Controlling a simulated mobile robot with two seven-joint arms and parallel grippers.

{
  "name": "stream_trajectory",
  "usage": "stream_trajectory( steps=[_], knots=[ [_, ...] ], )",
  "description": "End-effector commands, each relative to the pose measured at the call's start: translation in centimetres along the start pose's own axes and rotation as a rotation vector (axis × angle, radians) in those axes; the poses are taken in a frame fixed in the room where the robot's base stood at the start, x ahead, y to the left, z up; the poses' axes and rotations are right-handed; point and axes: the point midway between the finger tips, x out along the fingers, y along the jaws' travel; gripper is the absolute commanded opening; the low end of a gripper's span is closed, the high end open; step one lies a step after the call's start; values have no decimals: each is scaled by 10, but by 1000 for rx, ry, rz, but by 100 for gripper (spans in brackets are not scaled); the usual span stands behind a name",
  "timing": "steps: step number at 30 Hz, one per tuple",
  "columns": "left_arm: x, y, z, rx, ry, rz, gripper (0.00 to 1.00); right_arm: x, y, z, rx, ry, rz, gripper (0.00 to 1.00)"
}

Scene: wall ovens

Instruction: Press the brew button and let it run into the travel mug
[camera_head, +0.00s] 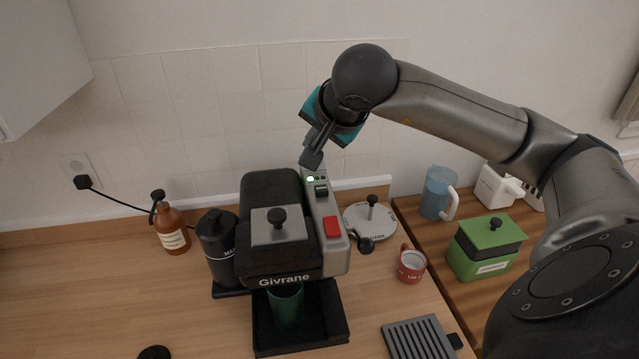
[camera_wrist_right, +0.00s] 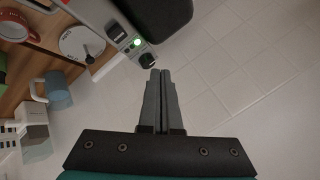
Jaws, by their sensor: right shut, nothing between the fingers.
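The black coffee machine (camera_head: 262,190), labelled Givrane, stands on the wooden counter. Its grey side panel (camera_head: 318,210) carries a red button (camera_head: 332,227), a dark switch (camera_head: 321,189), a lit green lamp (camera_head: 310,179) and a small black knob at the back end. The lamp (camera_wrist_right: 137,42) and knob (camera_wrist_right: 148,60) also show in the right wrist view. A dark green mug (camera_head: 286,306) stands under the machine's front, its top partly hidden. My right gripper (camera_head: 312,160) is shut and empty just above the panel's back end; its fingertips (camera_wrist_right: 155,74) appear close to the knob. I cannot tell whether they touch.
A black canister (camera_head: 216,245) and brown bottle (camera_head: 172,230) stand left of the machine. A round white plate (camera_head: 370,221), red cup (camera_head: 411,264), green box (camera_head: 486,247), blue pitcher (camera_head: 437,193) and grey slatted tray (camera_head: 417,340) are on the right. The left counter is mostly clear.

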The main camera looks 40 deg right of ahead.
Motion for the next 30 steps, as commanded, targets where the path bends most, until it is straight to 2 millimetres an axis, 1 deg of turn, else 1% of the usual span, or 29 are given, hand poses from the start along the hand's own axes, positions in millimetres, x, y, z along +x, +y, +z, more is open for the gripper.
stream_trajectory(
  steps=[1,3,8,20,26,30],
  knots=[
    [0,0,0,0,0,0,0,-2,2,-8,-8,29,12,0],
    [0,0,0,0,0,0,0,-4,4,-15,-17,56,25,0],
    [0,0,0,0,-1,0,0,-6,6,-21,-24,78,35,0],
    [3,0,1,0,-1,0,0,-3,7,-18,-22,74,34,0],
    [15,0,2,0,-1,0,0,8,16,-11,-22,72,34,0],
    [29,1,4,0,-1,0,0,22,26,-3,-22,71,35,0]
  ],
)
